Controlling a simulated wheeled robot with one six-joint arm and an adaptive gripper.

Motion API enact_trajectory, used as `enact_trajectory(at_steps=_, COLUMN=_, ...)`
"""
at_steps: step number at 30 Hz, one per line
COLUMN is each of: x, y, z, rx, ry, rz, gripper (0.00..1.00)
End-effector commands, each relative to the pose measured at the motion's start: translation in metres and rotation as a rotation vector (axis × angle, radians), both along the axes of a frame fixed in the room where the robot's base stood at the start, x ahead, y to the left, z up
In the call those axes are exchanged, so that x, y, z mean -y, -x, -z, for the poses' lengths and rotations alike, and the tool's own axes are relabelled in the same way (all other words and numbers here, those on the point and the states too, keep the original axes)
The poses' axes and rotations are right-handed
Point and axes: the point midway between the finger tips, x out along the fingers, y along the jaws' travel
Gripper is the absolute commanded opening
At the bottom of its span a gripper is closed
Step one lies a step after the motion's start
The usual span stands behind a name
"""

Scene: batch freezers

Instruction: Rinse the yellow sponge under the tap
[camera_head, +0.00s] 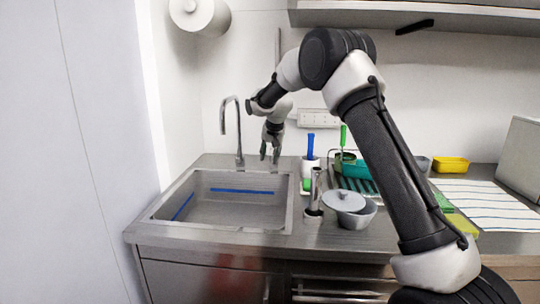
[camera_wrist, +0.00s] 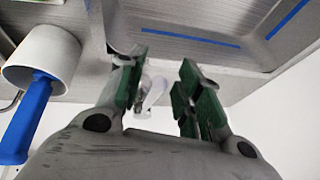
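My gripper (camera_head: 270,157) points down behind the sink, just right of the tap (camera_head: 239,130). In the wrist view its two green-padded fingers (camera_wrist: 160,90) are apart, with no sponge between them. A small pale, shiny part (camera_wrist: 150,92) shows between the fingers; it may be the tap's lever, and I cannot tell whether they touch it. The steel sink (camera_head: 165,218) is empty apart from blue strips on its inside. A flat yellow-green block (camera_head: 461,224), likely the yellow sponge, lies on the counter at the right, partly behind my arm. No water shows at the spout.
A white cup with a blue-handled brush (camera_head: 310,150) stands close right of my gripper; the cup (camera_wrist: 58,55) also shows in the wrist view. A grey lidded pot (camera_head: 357,215), a dish rack (camera_head: 358,183), a yellow tub (camera_head: 450,164) and a striped cloth (camera_head: 490,207) occupy the counter.

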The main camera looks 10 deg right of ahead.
Motion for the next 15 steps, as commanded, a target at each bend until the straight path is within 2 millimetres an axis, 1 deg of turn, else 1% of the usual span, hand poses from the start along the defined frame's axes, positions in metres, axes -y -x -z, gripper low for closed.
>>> enact_trajectory(at_steps=6, x=0.0001, y=-0.0001, z=0.0004, rx=0.0, ry=0.0, rz=0.0, gripper=0.35)
enact_trajectory(at_steps=12, x=0.0001, y=0.0, z=0.0003, rx=0.0, ry=0.0, rz=-0.001, gripper=0.0)
enact_trajectory(at_steps=15, x=0.0, y=0.0, z=0.0003, rx=0.0, ry=0.0, rz=-0.001, gripper=0.0)
